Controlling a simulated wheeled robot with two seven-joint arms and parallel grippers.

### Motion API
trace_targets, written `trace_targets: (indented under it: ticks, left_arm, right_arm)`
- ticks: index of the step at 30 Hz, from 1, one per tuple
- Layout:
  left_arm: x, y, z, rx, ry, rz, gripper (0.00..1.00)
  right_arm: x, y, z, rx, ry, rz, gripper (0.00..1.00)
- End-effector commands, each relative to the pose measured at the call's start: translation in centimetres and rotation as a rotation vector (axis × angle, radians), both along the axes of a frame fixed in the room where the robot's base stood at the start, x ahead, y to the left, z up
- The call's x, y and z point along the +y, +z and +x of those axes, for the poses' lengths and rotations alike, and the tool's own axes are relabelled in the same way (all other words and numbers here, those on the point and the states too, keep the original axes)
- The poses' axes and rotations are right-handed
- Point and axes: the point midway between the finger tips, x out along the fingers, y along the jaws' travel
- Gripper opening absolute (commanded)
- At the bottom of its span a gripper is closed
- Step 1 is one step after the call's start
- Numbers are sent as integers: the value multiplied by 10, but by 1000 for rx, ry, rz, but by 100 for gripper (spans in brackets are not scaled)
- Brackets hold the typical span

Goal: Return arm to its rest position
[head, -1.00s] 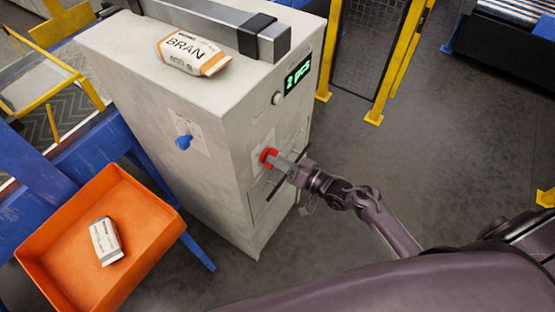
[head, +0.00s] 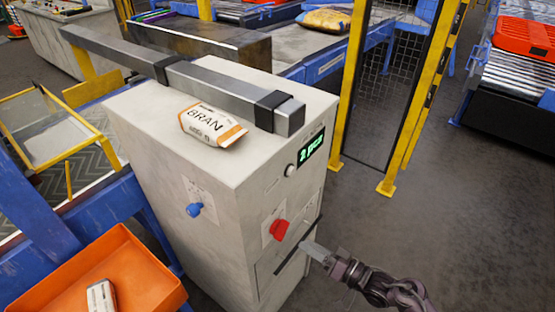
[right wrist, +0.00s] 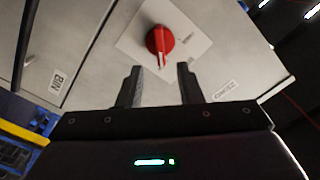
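My right gripper (head: 316,251) is near the front of the grey cabinet (head: 185,165), just right of and below the red knob (head: 278,229). In the right wrist view its two fingers (right wrist: 160,88) stand apart with nothing between them. The red knob also shows there (right wrist: 160,40), beyond the fingertips and clear of them, on a white plate. Its white pointer aims toward the gripper. My left gripper is not in view.
A bran sack (head: 210,125) lies on the cabinet top beside a grey bar. A blue knob (head: 194,209) and a lit display reading "2 pcs" (head: 311,145) are on the cabinet. An orange bin (head: 122,252) holds a small sack. Floor at right is clear.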

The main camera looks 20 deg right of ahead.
Motion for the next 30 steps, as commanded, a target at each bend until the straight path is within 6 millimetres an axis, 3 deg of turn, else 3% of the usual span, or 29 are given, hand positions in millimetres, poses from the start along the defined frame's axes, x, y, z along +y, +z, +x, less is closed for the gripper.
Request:
trace_targets:
  ticks: [4,7,11,14,17,21,25,27,30]
  left_arm:
    - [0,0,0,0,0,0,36]
    - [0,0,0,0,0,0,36]
    - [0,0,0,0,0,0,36]
    - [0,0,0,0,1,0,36]
    - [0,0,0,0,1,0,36]
    - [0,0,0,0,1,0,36]
    - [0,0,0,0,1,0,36]
    - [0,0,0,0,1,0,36]
    - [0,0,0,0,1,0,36]
  right_arm:
    - [0,-7,0,9,-9,-11,33]
    - [-3,-36,-3,53,-45,-64,33]
    - [-10,-114,-22,178,-118,-220,33]
    - [-15,-185,-53,307,-149,-382,33]
    - [-17,-249,-96,441,-143,-545,33]
    - [-18,-324,-174,631,-76,-770,33]
    - [-19,-370,-251,788,32,-956,33]
    - [-20,-386,-287,856,93,-1034,33]
    - [-22,-398,-326,924,166,-1116,33]
